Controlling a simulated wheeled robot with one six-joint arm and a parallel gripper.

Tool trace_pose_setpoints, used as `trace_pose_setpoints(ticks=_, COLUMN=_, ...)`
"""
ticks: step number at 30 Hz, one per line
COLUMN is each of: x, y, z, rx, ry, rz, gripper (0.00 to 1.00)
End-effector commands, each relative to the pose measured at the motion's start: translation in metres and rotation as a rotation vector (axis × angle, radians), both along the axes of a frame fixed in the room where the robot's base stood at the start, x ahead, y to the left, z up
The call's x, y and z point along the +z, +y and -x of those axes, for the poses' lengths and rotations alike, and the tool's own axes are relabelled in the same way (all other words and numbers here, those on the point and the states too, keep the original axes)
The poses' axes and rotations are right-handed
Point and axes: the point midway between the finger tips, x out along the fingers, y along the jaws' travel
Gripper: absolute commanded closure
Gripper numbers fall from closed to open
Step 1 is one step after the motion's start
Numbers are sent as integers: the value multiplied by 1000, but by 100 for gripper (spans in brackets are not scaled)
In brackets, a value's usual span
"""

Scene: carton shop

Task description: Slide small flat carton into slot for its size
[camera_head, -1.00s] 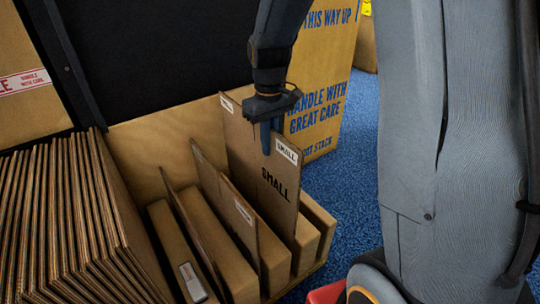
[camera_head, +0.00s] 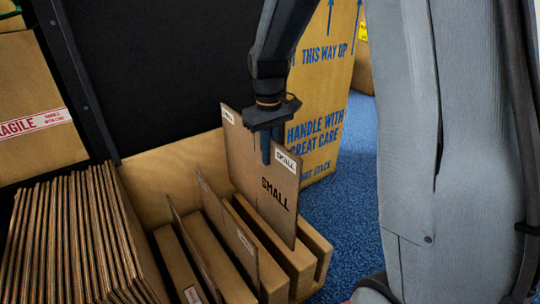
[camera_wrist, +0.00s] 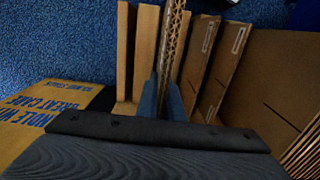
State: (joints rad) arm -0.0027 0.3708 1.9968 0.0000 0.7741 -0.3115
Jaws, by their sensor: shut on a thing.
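The small flat carton (camera_head: 262,180) is a brown upright sheet with "SMALL" printed in black and white labels at its top corners. My gripper (camera_head: 266,150) is shut on its top edge. In the wrist view, the carton (camera_wrist: 174,40) shows edge-on between my fingers (camera_wrist: 165,100).
A tight row of flat cartons (camera_head: 75,235) stands left of the rack. A dark panel (camera_head: 150,80) rises behind it. A large box with blue print (camera_head: 325,110) stands close behind on the right. Blue carpet (camera_head: 340,215) is clear to the right.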

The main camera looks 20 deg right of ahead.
Motion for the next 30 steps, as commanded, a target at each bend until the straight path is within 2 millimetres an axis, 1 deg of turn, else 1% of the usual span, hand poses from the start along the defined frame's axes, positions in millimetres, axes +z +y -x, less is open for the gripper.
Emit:
trace_pose_setpoints(ticks=1, x=8, y=0, z=0, rx=0, ry=-1, rz=0, gripper=100)
trace_pose_setpoints(ticks=3, x=14, y=0, z=0, rx=0, ry=-1, rz=0, gripper=100)
trace_pose_setpoints(ticks=30, x=95, y=0, z=0, rx=0, ry=-1, rz=0, gripper=100)
